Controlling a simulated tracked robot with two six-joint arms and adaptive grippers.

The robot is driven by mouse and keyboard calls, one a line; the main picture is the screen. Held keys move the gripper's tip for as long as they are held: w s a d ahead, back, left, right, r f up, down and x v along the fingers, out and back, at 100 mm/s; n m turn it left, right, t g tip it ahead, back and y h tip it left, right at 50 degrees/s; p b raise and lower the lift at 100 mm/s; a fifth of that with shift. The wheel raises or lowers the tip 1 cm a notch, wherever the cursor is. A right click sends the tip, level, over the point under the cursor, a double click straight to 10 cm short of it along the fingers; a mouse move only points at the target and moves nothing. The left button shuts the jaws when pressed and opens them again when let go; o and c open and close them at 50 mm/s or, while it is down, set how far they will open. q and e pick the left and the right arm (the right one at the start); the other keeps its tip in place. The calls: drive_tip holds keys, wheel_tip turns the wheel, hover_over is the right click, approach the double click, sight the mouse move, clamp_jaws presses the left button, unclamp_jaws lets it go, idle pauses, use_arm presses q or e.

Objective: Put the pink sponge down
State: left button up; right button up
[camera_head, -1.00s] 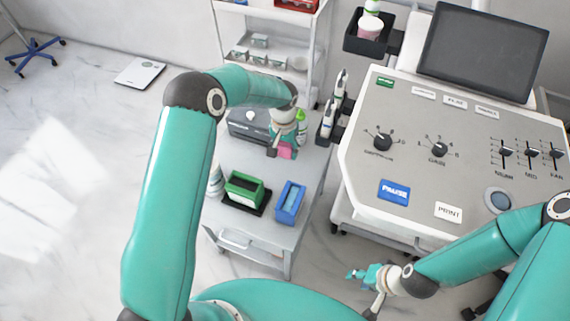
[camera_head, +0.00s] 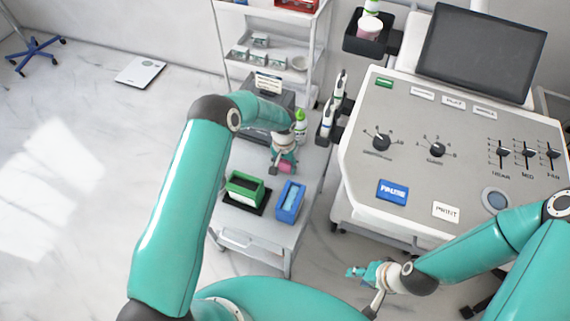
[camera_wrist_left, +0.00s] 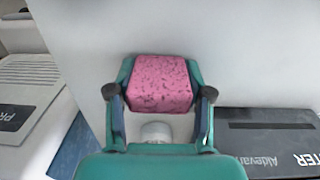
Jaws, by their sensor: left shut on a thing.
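The pink sponge (camera_head: 286,168) is in my left gripper (camera_head: 284,162), over the small grey cart (camera_head: 262,228), just behind the blue tray. In the left wrist view the sponge (camera_wrist_left: 160,83) sits between the two fingers of my left gripper (camera_wrist_left: 159,95), which is shut on it. I cannot tell whether the sponge touches the cart top. My right gripper (camera_head: 364,273) is low at the right, in front of the console and away from the cart; its fingers are too small to read.
A green bin (camera_head: 245,188) and a blue tray (camera_head: 290,201) stand on the cart's front half. A green-capped bottle (camera_head: 300,126) and a dark printer-like box are at its back. The console (camera_head: 350,160) stands close on the right.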

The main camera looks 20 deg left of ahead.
use_arm(q)
drive_tip(key=o, duration=1.3)
drive_tip(key=shift+o, duration=0.2)
wheel_tip(320, 180, up, 12)
drive_tip(key=shift+a+r+b, duration=0.1)
drive_tip(key=shift+b, duration=0.75)
